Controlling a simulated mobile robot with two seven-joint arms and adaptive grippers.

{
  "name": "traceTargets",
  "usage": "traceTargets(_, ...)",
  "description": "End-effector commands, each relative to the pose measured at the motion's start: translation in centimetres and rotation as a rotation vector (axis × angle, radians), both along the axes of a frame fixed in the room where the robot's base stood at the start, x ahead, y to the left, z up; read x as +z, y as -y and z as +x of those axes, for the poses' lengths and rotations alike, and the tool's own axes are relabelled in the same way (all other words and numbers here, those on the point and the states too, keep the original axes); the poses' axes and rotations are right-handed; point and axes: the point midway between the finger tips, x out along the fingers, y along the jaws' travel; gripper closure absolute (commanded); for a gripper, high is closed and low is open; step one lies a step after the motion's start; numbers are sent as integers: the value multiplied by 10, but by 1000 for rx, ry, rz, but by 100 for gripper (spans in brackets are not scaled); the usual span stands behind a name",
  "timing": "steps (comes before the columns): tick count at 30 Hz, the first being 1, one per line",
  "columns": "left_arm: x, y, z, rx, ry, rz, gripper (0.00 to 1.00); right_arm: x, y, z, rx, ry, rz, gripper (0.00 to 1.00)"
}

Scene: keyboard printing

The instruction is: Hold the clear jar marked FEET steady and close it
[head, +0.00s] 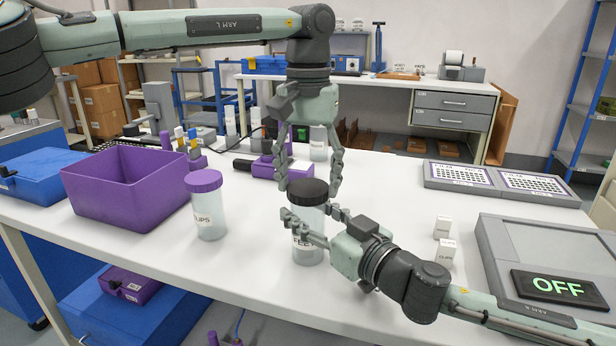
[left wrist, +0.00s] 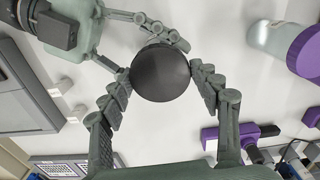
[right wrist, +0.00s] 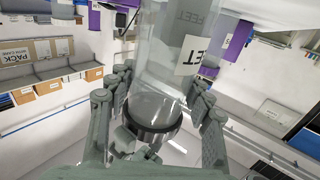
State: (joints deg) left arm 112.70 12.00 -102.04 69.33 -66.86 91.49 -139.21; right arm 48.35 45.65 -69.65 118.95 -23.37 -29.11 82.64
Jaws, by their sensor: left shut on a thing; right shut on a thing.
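The clear jar marked FEET (head: 308,252) stands upright on the white table, with a black lid (head: 308,190) at its top. The label (right wrist: 190,55) shows in the right wrist view. My left gripper (head: 309,187) reaches down from above and is shut on the black lid, its fingers on opposite sides of the lid (left wrist: 160,73) in the left wrist view. My right gripper (head: 316,228) comes in from the right and is shut around the jar's upper body, just below the lid. I cannot tell how tightly the lid sits on the rim.
A purple-lidded clear jar (head: 207,205) stands to the left, beside a purple bin (head: 130,185). Small white boxes (head: 443,240) and a device reading OFF (head: 545,255) are to the right. The table in front of the jars is clear.

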Motion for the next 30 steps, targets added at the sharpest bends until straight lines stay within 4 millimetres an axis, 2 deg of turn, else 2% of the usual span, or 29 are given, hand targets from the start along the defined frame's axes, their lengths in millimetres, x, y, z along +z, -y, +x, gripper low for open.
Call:
traceTargets(23,-11,0,0,0,0,0,50,0,0,0,0,0,0,100)
traceTargets(26,-12,0,0,-59,-2,-3,50,0,0,0,0,0,0,100)
traceTargets(30,-12,0,0,-299,-2,-3,50,0,0,0,0,0,0,100)
